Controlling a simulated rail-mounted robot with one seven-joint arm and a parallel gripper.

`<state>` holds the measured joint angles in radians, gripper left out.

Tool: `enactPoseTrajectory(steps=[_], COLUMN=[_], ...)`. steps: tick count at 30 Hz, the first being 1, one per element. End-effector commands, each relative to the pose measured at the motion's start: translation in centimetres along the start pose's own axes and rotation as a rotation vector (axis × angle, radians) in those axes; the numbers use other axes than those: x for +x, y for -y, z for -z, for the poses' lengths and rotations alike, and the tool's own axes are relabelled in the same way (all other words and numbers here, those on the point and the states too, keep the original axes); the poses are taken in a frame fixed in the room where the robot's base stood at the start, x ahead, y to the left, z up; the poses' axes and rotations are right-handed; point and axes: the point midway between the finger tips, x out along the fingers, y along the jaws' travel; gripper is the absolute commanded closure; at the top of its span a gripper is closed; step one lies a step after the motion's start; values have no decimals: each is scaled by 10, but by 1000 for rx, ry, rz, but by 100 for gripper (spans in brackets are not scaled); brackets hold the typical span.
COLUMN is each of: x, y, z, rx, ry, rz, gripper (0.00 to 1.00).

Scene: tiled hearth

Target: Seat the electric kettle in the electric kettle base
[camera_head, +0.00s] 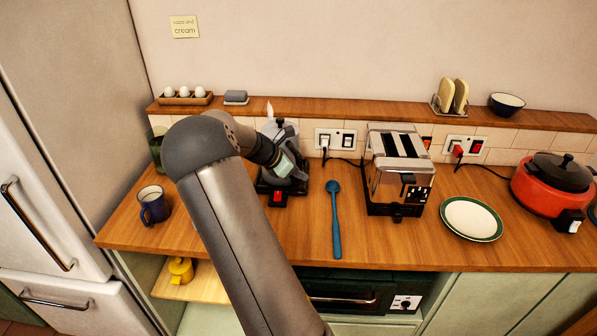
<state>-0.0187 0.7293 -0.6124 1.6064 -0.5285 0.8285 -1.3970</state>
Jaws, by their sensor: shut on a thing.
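My gripper (289,166) reaches in from the left and is shut on the electric kettle. The kettle looks upright over the base, but I cannot tell whether its bottom touches the base or hovers just above it.
A blue mug (152,207) is at left. A raised ledge (375,107) runs behind, below a wall.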

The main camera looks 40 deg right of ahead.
Motion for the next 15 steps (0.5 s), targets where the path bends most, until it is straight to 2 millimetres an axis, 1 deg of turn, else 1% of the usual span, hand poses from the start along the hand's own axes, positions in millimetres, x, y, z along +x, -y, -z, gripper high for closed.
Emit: enactPoseTrajectory(steps=[1, 14, 15], x=[-1, -2, -2], y=[-1, -1, -1], z=[-2, -2, -2], rx=[4, 5, 5], ry=[1, 1, 1], rz=[-4, -4, -4], gripper=[100, 100, 70])
